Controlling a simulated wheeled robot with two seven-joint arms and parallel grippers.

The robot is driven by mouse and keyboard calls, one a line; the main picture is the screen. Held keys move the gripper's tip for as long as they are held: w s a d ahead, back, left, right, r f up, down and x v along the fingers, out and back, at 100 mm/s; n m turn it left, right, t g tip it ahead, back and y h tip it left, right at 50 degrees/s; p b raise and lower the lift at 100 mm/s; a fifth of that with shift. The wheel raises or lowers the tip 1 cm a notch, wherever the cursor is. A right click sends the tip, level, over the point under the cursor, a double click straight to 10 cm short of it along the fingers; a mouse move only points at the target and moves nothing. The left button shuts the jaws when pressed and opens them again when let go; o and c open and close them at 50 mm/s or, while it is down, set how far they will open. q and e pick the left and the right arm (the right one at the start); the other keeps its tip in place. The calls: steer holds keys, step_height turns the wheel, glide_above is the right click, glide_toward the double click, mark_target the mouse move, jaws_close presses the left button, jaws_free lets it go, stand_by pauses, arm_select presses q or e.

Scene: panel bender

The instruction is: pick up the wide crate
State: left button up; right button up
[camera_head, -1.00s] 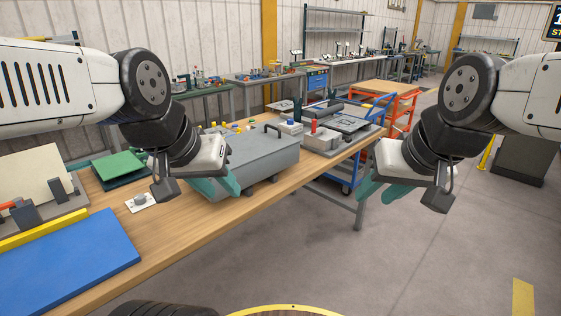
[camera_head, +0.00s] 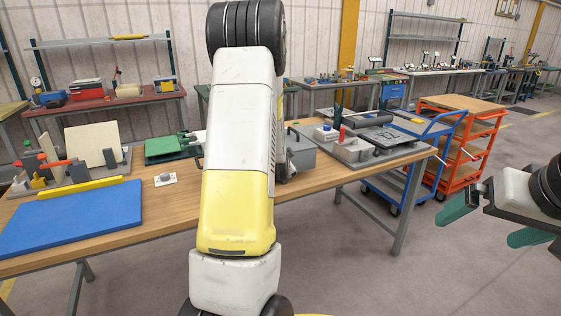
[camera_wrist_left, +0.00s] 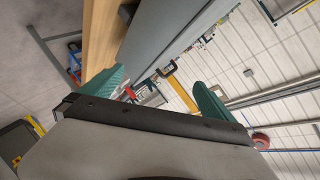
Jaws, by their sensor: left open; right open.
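The wide crate, a grey box, stands on the wooden table. In the head view my left arm hides most of it, and only its right part (camera_head: 301,155) shows. In the left wrist view its long grey side (camera_wrist_left: 168,32) runs past the fingers. My left gripper (camera_wrist_left: 160,80) is open, its teal fingers apart close to the crate; I cannot tell whether they touch it. In the head view my left gripper is mostly hidden by the arm. My right gripper (camera_head: 478,228) is open and empty at the right, over the floor, well away from the crate.
A blue mat (camera_head: 80,220) lies on the table's left. A green block (camera_head: 165,149) and a small white plate (camera_head: 165,179) sit left of the arm. Grey fixtures (camera_head: 378,143) stand right of the crate. Blue and orange carts (camera_head: 470,150) stand behind. The front floor is clear.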

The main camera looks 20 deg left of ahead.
arm_select(q)
steer(key=a+f+m+t, duration=0.1)
steer(key=a+f+m, duration=0.1)
steer(key=f, duration=0.1)
steer(key=a+f+m+t+y, duration=0.1)
steer(key=a+f+m, duration=0.1)
steer(key=f, duration=0.2)
steer(key=a+f+m+t+y, duration=0.1)
steer(key=a+f+m, duration=0.1)
steer(key=f, duration=0.1)
steer(key=shift+w+a+f, duration=0.1)
steer(key=shift+w+f, duration=0.1)
steer(key=shift+f, duration=0.05)
steer(key=x, duration=0.7)
steer(key=shift+w+a+r, duration=0.1)
steer(key=shift+w+r, duration=0.15)
steer(key=shift+w, duration=0.1)
steer(key=c, duration=1.8)
steer(key=shift+r+m, duration=0.3)
